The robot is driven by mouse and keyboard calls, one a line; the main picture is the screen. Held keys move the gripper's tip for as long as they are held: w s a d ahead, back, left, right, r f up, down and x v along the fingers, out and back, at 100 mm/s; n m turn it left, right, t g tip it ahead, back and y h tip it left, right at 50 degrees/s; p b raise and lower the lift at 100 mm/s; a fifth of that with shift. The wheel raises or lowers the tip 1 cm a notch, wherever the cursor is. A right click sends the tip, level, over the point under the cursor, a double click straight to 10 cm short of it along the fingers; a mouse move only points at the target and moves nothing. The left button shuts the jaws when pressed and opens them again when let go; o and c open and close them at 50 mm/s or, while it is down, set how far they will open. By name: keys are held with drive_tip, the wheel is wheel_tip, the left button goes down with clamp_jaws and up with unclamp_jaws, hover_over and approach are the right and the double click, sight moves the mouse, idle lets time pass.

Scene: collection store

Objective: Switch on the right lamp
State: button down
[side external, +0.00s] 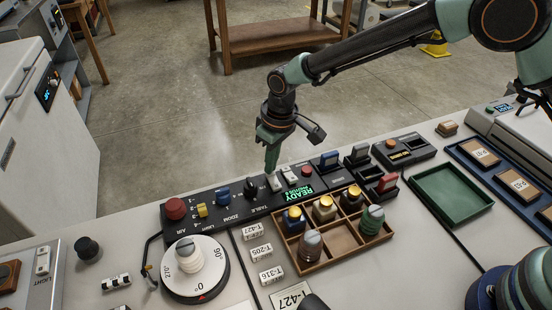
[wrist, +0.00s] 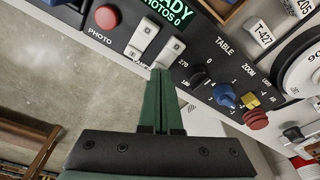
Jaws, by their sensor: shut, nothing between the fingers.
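Two white rocker switches sit side by side on the black control panel (side external: 232,200). In the side external view, one (side external: 273,182) is left and the other (side external: 290,175) is right, beside the green display. In the wrist view the order is reversed: the first (wrist: 161,54) is right and the second (wrist: 142,37) left. Their labels are too small to read. My gripper (side external: 270,170) points down with green fingers shut and empty. Its tips (wrist: 160,70) appear close to the left switch of the side view, at the panel's far edge; contact cannot be told.
A red photo button (side external: 307,171) is right of the switches, a black table knob (side external: 251,188) left. A blue zoom knob (side external: 223,195) and a dial turntable (side external: 222,268) are further left. A wooden compartment tray (side external: 283,255) with several stoppered jars stands in front. A green tray (side external: 420,184) is right.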

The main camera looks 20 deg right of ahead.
drive_tip(key=shift+f, duration=0.5)
idle(0.3)
drive_tip(key=shift+r, duration=3.55)
